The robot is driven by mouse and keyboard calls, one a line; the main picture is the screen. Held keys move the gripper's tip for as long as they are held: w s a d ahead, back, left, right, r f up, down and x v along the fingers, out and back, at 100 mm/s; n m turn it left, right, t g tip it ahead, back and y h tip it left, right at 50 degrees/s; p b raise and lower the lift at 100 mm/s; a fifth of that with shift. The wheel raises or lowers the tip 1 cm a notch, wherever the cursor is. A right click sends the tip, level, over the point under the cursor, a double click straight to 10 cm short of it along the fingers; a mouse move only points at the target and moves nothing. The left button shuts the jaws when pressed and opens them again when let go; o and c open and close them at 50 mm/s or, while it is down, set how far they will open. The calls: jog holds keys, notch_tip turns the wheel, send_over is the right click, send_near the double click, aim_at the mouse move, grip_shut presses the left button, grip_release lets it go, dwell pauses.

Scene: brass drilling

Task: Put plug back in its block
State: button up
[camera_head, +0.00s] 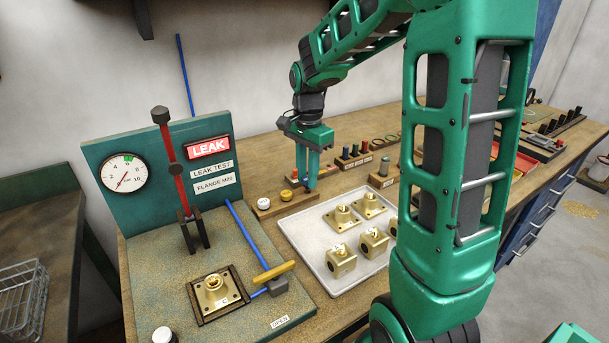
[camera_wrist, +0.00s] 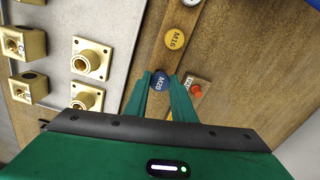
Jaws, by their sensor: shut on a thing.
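My gripper (camera_head: 309,187) points down over the far right end of a wooden plug block (camera_head: 266,213). In the wrist view my gripper (camera_wrist: 160,82) is shut on a dark blue plug (camera_wrist: 158,79) marked M20. The plug lies in line with the block, beyond the yellow M16 plug (camera_wrist: 183,41). That yellow plug (camera_head: 286,195) and a white plug (camera_head: 263,202) stand in the block in the head view. My fingers hide the blue plug's lower part, so I cannot tell whether it is seated in the block or just above it.
A pale tray (camera_head: 297,246) with several brass fittings lies close beside the block. The leak-test fixture (camera_head: 133,225) with its red lever (camera_head: 175,165) stands to the left. Another peg block (camera_head: 354,161) stands behind.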

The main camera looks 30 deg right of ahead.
jog(key=shift+f, duration=1)
dwell(2.0)
dwell(0.3)
jog(key=o, duration=1.5)
jog(key=shift+r, duration=3.5)
